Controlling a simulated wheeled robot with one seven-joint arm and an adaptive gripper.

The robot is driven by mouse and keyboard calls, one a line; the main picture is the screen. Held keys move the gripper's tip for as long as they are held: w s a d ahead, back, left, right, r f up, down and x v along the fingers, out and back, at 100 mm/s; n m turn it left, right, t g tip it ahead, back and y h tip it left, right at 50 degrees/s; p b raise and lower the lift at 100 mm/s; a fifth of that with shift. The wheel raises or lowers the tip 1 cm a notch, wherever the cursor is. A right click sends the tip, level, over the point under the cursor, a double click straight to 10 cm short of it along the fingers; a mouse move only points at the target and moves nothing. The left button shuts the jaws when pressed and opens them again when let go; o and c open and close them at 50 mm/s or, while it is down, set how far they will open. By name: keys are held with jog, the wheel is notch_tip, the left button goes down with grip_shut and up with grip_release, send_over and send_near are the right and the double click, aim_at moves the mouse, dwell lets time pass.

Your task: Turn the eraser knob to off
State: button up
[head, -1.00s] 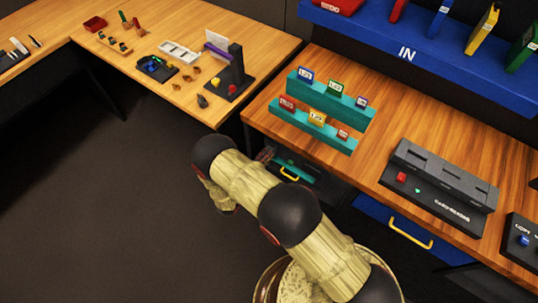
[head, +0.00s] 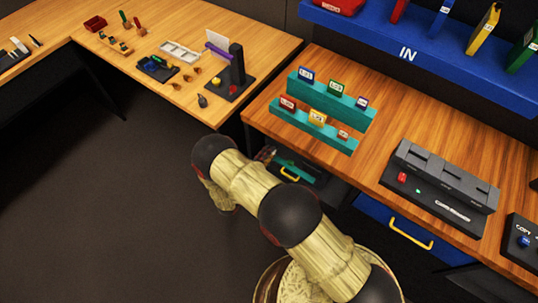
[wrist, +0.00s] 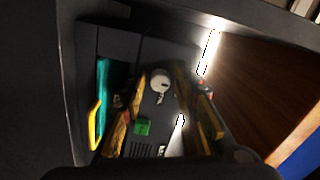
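A pale round knob (wrist: 160,82) with a small pale mark below it sits on a dark panel (wrist: 160,109) in the wrist view. I take it for the eraser knob, but no label is readable. A green block or button (wrist: 142,127) is below it. My gripper (wrist: 161,100) shows as yellowish-brown fingers on both sides of the knob, apart and with nothing held between them. I cannot tell whether they touch the knob. In the head view my arm hides most of the gripper and the knob does not show.
A teal insert with a yellow handle (wrist: 95,124) is left of the panel in the wrist view. In the head view, the wooden table (head: 370,165) above bears a teal card stand (head: 315,128) and a dark card reader (head: 440,190). A blue drawer (head: 375,222) is below.

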jog(key=shift+o, duration=0.5)
jog(key=shift+s, duration=0.1)
jog(key=v, duration=1.1)
jog(key=shift+s+a, duration=0.25)
jog(key=shift+a, duration=0.05)
